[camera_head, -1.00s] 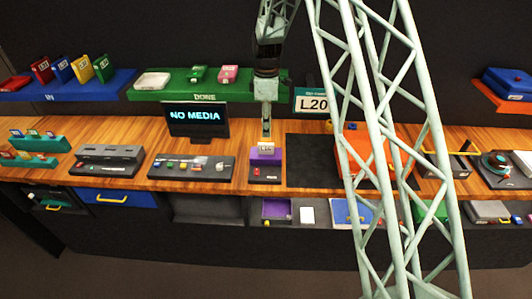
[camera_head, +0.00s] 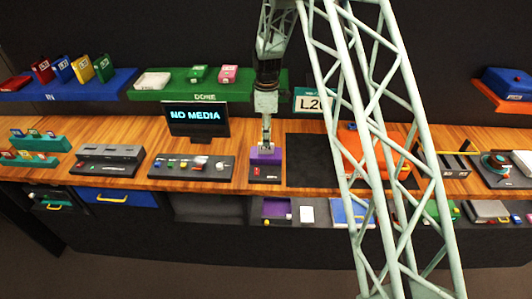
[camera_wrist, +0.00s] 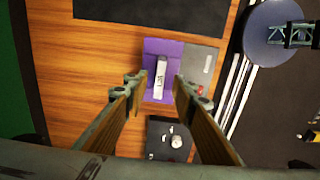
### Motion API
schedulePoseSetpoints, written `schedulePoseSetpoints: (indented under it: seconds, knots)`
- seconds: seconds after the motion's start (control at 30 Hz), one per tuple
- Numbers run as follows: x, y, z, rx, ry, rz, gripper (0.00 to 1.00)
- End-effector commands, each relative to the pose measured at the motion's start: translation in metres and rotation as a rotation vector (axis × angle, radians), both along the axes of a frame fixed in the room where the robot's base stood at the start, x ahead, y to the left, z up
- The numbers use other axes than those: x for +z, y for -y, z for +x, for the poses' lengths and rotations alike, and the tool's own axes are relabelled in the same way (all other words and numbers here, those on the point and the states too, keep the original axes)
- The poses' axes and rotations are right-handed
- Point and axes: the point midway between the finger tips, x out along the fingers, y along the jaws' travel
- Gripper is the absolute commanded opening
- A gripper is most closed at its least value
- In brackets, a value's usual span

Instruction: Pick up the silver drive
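The silver drive (camera_wrist: 161,74), a slim pale stick with a dark label, stands in the purple part of a small dock (camera_wrist: 153,50) in the wrist view. My gripper (camera_wrist: 160,88) is open, with one finger on each side of the drive and gaps showing between. In the head view my gripper (camera_head: 266,148) is low over the purple-and-dark dock (camera_head: 265,171) on the wooden counter. It hides most of the drive there.
A dark panel with knobs (camera_head: 190,167) lies left of the dock, and a black mat (camera_head: 312,160) lies right. The NO MEDIA screen (camera_head: 196,118) stands behind to the left. A green DONE shelf (camera_head: 165,94) is above.

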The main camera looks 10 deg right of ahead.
Motion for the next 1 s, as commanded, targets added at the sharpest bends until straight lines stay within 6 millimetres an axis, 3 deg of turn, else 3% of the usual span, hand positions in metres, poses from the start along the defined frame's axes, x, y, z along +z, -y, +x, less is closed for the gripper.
schedulePoseSetpoints:
  seconds: [0.63,1.0]
  knots:
    - [-0.045,-0.002,0.000,0.000,-0.001,0.000,0.24]
    - [-0.051,-0.002,0.000,0.000,-0.001,0.000,0.24]
